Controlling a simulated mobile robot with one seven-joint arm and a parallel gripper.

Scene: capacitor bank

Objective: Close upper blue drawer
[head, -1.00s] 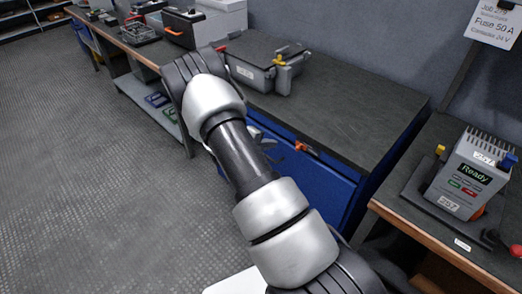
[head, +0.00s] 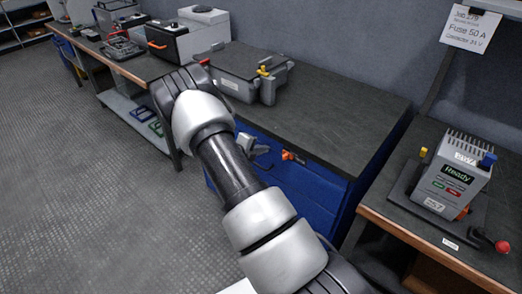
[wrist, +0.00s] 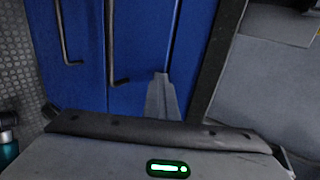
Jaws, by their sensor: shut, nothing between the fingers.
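The upper blue drawer (head: 308,175) is in the blue cabinet under the middle workbench, partly hidden behind my arm in the head view. In the wrist view its blue front (wrist: 145,40) lies near the dark worktop edge, with a dark bar handle (wrist: 111,45) along it. The front looks about flush with the cabinet; any small gap is hard to tell. My gripper (wrist: 162,78) is shut and empty, its fingertips in front of the blue face. Whether they touch it is unclear. In the head view only part of the hand shows beyond my forearm.
A second handle (wrist: 65,35) marks a lower blue front. A grey box with clamps (head: 245,75) stands on the workbench. The grey Ready device (head: 452,175) stands on the right bench. The floor at left is clear.

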